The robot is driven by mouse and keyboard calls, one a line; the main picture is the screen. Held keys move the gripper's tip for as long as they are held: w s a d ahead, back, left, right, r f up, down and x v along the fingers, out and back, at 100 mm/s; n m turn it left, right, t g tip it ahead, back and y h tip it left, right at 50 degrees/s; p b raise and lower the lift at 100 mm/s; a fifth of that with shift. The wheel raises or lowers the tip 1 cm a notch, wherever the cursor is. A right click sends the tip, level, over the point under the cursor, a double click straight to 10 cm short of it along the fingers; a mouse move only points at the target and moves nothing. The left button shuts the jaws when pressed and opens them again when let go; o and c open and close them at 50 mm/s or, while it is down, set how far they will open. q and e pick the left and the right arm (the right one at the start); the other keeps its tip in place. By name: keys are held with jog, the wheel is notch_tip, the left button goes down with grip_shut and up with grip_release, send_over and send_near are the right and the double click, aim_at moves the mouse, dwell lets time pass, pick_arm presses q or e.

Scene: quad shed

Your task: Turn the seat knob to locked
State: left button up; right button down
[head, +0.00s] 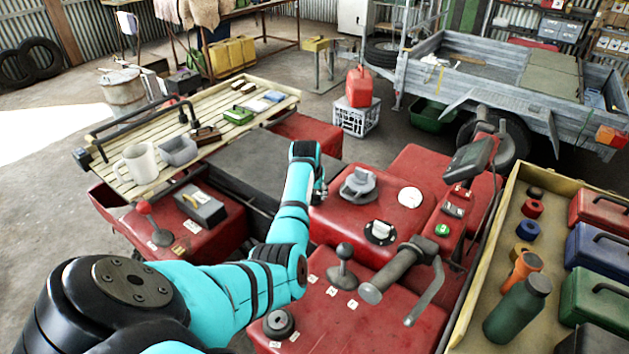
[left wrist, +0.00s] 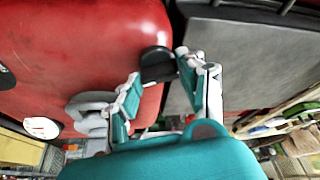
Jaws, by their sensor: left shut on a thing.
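The seat knob (left wrist: 156,58) is a small black rounded piece in the left wrist view, at the edge of the red bodywork beside the dark grey seat (left wrist: 240,60). My left gripper (left wrist: 158,68) has a finger on each side of the knob and is shut on it. In the head view the seat (head: 258,160) lies left of my left arm, and my left gripper (head: 321,192) shows only partly at the red body's edge. The knob is hidden there. I cannot read the knob's position or any lock marking. My right gripper is not in view.
On the red body sit a grey cap (head: 358,186), a white disc (head: 410,197), a white-handled dial (head: 380,232) and a ball-topped lever (head: 343,265). A handlebar (head: 400,270) crosses at right. A slatted rack (head: 120,186) holds a mug at left; a tray (head: 500,215) holds bottles and boxes.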

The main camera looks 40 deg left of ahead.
pick_arm(q)
jog(key=m+h+p, duration=0.1)
jog(key=m, duration=0.2)
jog(key=shift+a+r+t, duration=0.1)
jog(key=shift+a+t, duration=0.05)
jog(key=shift+t, duration=0.15)
jog(key=shift+m+h+p, duration=0.3)
jog(key=shift+m, duration=0.3)
jog(key=o, duration=1.2)
jog(key=shift+c, duration=0.2)
jog(key=v, duration=1.2)
